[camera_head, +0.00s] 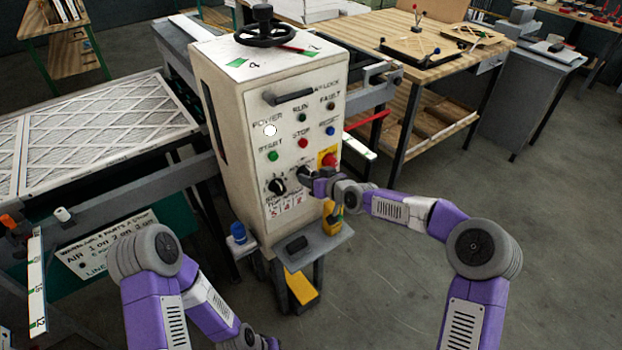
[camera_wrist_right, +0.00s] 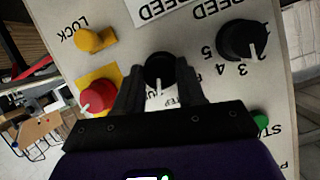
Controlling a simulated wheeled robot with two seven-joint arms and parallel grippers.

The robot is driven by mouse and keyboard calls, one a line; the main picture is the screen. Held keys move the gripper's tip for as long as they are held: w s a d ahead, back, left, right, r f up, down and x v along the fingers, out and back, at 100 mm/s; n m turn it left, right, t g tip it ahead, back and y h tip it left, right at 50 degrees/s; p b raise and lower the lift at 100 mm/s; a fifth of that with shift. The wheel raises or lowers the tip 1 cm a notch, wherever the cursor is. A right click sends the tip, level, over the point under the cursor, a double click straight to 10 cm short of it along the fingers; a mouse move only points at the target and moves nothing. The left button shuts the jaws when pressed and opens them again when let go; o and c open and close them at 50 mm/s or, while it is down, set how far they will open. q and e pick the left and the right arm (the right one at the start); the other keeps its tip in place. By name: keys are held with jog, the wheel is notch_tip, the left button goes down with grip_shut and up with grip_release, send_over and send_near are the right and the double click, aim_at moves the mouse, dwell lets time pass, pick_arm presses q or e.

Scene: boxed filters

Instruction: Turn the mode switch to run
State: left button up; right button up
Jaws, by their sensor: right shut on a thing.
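The mode switch (camera_wrist_right: 159,66) is a black round knob with a white pointer mark, low on the front of the pale control cabinet (camera_head: 228,93). In the right wrist view it sits between the fingertips of my right gripper (camera_wrist_right: 160,84), which is shut on it. The pointer faces toward the gripper's palm. The lettering beside the knob is partly hidden by the fingers, so I cannot read which setting it points to. In the head view my right gripper (camera_head: 307,175) is at the cabinet front and mostly covers the switch. My left gripper is not in view; only left arm links show.
A red button on a yellow plate (camera_wrist_right: 95,98), a yellow lock knob (camera_wrist_right: 96,40) and a black speed knob (camera_wrist_right: 243,40) surround the switch closely. A small shelf (camera_head: 318,247) holding a yellow tool juts out below. A conveyor with framed filters (camera_head: 95,130) stands left.

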jog(key=shift+w+d+f+m+g+y+b, duration=0.1)
jog(key=shift+m+g+y+b, duration=0.3)
jog(key=shift+m, duration=0.35)
jog(key=shift+d+m+g+y+b, duration=0.1)
jog(key=shift+m+g+y+b, duration=0.1)
jog(key=shift+m+y+b, duration=0.45)
jog(key=o, duration=1)
jog(key=shift+o, duration=0.2)
jog(key=v, duration=0.7)
jog(key=shift+s+d+p, duration=0.15)
jog(key=shift+s+p, duration=0.1)
jog(key=shift+p, duration=0.05)
